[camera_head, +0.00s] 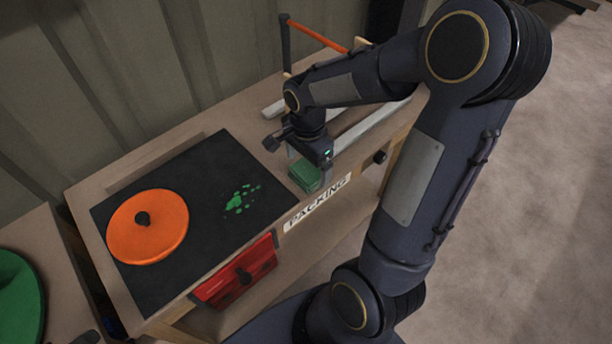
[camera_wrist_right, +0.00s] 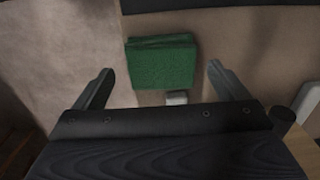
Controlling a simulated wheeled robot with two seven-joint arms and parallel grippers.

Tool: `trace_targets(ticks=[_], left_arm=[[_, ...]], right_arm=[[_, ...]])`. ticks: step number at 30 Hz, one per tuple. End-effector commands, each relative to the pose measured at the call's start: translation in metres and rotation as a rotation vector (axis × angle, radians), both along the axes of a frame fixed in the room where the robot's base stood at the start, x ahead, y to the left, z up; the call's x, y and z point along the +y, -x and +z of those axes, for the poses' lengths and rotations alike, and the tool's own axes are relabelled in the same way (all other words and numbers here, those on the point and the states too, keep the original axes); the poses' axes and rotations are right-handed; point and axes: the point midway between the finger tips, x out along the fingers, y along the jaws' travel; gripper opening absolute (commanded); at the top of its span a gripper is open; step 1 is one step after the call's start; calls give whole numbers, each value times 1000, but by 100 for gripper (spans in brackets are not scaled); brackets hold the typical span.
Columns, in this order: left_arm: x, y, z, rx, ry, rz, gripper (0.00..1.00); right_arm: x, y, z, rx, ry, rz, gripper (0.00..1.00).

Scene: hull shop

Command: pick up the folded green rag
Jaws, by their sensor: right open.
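The folded green rag (camera_head: 305,176) lies on the wooden bench top near its front edge, just right of the black mat. In the right wrist view the rag (camera_wrist_right: 161,64) is a flat, layered green block. It appears between the two fingers, with clear space on both sides. My right gripper (camera_head: 312,156) is open and empty, with its jaws toward the rag, and hides part of it in the head view. I cannot tell the exact height gap. My left gripper is not in view.
The black mat (camera_head: 190,265) holds an orange round lid (camera_head: 165,236) with a dark knob and green specks (camera_head: 241,199). A red drawer (camera_head: 236,272) and a "PACKING" label (camera_head: 317,202) are on the bench front.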

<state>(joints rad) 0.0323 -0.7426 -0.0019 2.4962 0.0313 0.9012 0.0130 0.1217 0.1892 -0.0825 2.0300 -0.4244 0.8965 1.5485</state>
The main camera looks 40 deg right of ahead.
Motion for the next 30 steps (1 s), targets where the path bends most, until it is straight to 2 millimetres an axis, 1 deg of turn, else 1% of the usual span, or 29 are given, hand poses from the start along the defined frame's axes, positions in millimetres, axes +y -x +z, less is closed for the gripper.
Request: trace_targets(ticks=[1, 3, 11, 14, 22, 30], left_arm=[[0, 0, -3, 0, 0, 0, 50], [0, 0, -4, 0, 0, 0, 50], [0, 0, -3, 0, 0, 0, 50], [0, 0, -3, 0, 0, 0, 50], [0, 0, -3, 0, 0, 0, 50], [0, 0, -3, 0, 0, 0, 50]], right_arm=[[0, 1, -8, 4, -1, 1, 95], [0, 0, -13, 1, 0, 1, 95], [0, 0, -15, -1, 0, 2, 95], [0, 0, -14, -1, 0, 2, 83], [1, 0, -14, -1, 0, 2, 47], [0, 0, -13, -2, 0, 2, 46]])
